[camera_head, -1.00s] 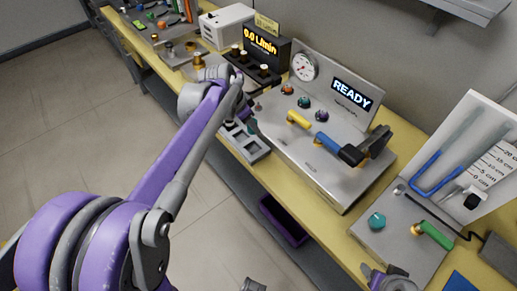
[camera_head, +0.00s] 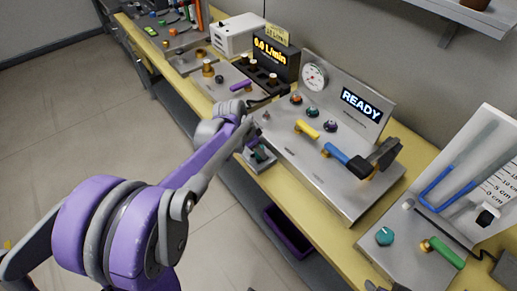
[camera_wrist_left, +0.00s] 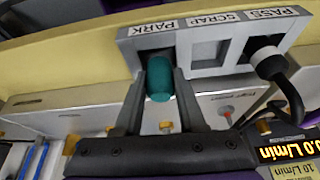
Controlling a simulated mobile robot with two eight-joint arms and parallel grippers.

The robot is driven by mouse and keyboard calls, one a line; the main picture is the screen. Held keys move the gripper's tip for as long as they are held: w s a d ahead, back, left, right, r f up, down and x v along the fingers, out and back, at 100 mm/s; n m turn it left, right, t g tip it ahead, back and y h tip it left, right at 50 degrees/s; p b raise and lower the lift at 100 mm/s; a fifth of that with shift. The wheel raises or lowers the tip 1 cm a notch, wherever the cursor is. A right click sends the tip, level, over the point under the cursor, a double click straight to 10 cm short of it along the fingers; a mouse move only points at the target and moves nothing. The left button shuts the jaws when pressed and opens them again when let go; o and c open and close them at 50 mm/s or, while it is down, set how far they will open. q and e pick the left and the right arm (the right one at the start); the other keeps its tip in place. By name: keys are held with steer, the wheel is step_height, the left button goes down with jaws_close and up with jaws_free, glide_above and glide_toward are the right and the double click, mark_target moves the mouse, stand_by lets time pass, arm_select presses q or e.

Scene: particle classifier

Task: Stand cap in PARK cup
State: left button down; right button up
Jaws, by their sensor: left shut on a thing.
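The teal cap (camera_wrist_left: 159,78) is between the two grey fingers of my left gripper (camera_wrist_left: 162,82), which is shut on it. In the left wrist view, the cap's far end is at the opening of the PARK cup (camera_wrist_left: 126,44); how deep it sits inside is hidden. The PARK cup is one compartment of a grey tray (camera_wrist_left: 208,24), alongside the SCRAP and PASS cups. My right gripper is not clearly in view.
A black part with a cable (camera_wrist_left: 272,65) is at the PASS cup. The READY panel (camera_head: 361,105) stands beside the tray, with a yellow handle (camera_head: 307,130) and a blue handle (camera_head: 336,153). A purple bin (camera_head: 287,232) is below the bench.

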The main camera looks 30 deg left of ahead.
arm_select(q)
steer(key=shift+f, duration=0.45)
arm_select(e)
steer(key=shift+s+f, duration=0.1)
steer(key=shift+f, duration=0.25)
arm_select(q)
steer(key=shift+c, duration=2.4)
jaws_free()
steer(key=shift+r, duration=0.1)
arm_select(e)
steer(key=shift+r, duration=0.1)
